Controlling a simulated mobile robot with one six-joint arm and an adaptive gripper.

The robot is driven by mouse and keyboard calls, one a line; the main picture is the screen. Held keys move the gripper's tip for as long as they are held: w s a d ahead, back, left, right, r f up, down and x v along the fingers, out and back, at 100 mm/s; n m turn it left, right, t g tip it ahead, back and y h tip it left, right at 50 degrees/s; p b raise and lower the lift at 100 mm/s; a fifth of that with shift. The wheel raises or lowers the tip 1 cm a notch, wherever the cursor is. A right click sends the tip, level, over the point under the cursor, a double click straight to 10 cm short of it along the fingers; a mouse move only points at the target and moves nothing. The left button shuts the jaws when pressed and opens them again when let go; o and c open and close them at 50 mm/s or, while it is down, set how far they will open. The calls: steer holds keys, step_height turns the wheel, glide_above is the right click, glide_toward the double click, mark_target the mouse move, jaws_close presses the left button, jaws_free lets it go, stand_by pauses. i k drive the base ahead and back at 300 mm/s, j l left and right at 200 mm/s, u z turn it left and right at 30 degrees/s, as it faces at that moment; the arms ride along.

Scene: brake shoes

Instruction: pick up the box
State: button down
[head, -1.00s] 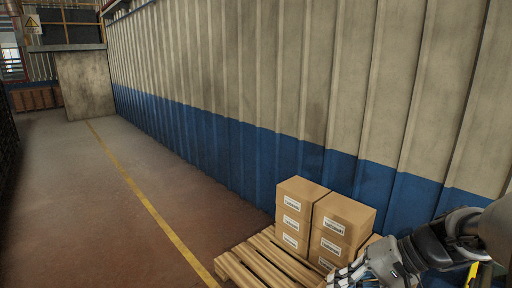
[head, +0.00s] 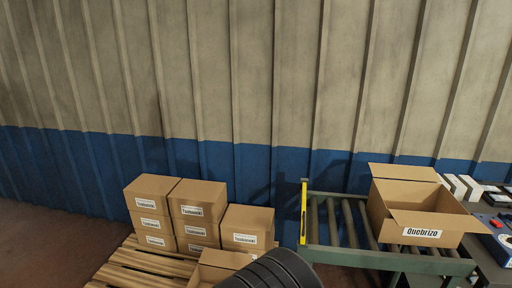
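An open cardboard box (head: 422,222) labelled "Quebrizo" sits on the roller conveyor at the right, its flaps spread. Closed, labelled cardboard boxes stand in two stacks on a wooden pallet, a left stack (head: 152,210) and a middle stack (head: 197,213). A lower closed box (head: 247,228) stands to their right. Another box (head: 215,265), apparently open, shows in front of them, partly hidden by a dark ribbed part of my arm at the bottom edge. My gripper is not in view. Which box the task means cannot be told.
The wooden pallet (head: 125,272) has bare slats at its left. The roller conveyor (head: 335,225) has free rollers left of the open box and a yellow piece at its left end. White items (head: 466,187) lie at the far right. A corrugated wall (head: 250,90) closes off the back.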

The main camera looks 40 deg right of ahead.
mark_target(475, 191)
steer(key=z, duration=2.85)
steer(key=i+l+u, duration=0.15)
steer(key=i+l, duration=0.2)
steer(key=i, duration=0.15)
steer(key=i+l+u, duration=0.2)
steer(key=i+l, duration=0.25)
steer(key=i+l+u, duration=0.15)
steer(key=i+l, duration=0.35)
steer(key=i+l+u, duration=0.15)
steer(key=i+l, duration=0.25)
steer(key=l, duration=0.15)
steer(key=i+l+u, duration=0.15)
steer(key=i+l, duration=0.25)
steer(key=l, duration=0.2)
